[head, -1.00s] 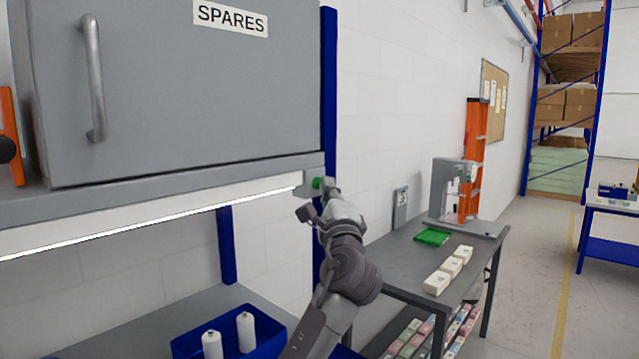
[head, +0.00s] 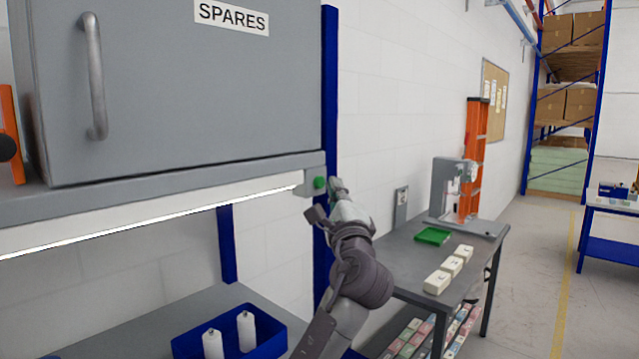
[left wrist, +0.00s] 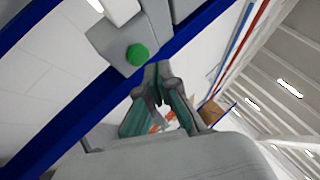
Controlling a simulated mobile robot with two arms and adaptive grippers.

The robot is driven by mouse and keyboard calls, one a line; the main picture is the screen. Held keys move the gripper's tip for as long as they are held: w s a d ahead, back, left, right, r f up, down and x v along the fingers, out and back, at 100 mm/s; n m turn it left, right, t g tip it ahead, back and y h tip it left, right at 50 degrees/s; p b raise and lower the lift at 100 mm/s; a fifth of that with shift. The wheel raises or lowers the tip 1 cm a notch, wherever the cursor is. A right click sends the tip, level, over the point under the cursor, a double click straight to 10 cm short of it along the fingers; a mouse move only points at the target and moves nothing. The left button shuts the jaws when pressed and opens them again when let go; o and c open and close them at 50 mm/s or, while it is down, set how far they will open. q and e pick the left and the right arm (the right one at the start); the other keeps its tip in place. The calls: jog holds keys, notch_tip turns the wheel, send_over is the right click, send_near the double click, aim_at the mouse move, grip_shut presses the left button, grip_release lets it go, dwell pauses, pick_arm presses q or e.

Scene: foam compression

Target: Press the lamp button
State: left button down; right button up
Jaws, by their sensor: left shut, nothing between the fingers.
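The green lamp button (head: 319,183) sits on a small grey box at the right end of the lit lamp bar (head: 150,215), under the grey cabinet shelf. It also shows in the left wrist view (left wrist: 138,54). My left gripper (head: 335,184) is shut and empty, just right of the button. In the left wrist view its fingertips (left wrist: 158,68) are beside the button at the lower right, apart from it in the picture. My right gripper is not in view.
A grey cabinet (head: 180,90) marked SPARES stands above the lamp. A blue post (head: 329,80) rises behind the button. Below is a bench with a blue bin (head: 185,346) holding white bottles. A grey table (head: 400,250) stands right.

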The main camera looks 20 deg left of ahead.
pick_arm(q)
jog(key=shift+s+d, duration=0.3)
jog(key=shift+d, duration=0.5)
jog(key=shift+s+d, duration=0.25)
jog(key=shift+d, duration=0.55)
jog(key=shift+s+d, duration=0.3)
jog(key=shift+d, duration=0.5)
